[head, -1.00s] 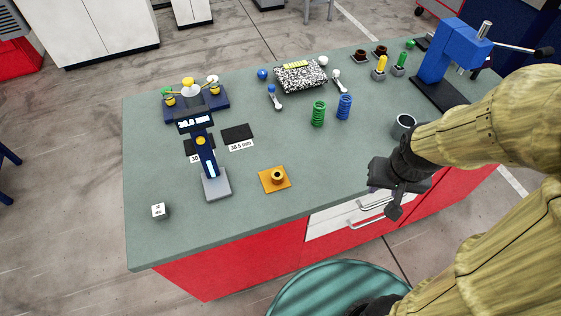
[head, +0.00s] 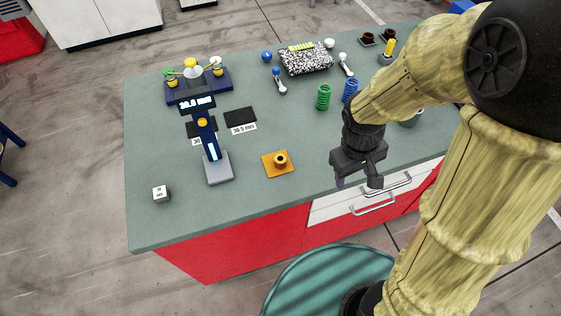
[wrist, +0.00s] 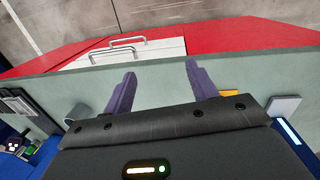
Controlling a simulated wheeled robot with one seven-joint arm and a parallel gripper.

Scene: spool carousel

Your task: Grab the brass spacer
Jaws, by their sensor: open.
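The brass spacer (head: 281,160) is a small ring-like piece with a dark centre hole. It sits on a flat orange-yellow square plate (head: 269,171) near the front of the table. My gripper (head: 357,182) is to the right of the spacer, over the table's front edge, apart from it and empty. In the wrist view its two purple fingers (wrist: 158,82) are spread apart. A sliver of the orange plate (wrist: 229,93) shows beside the right finger there; the spacer itself is hidden in that view.
A blue gauge with a display (head: 205,135) stands left of the plate. Two dark mats lie behind it, and a white cube (head: 160,193) sits front left. Green (head: 323,97) and blue springs (head: 350,88) stand behind. The tabletop right of the plate is clear.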

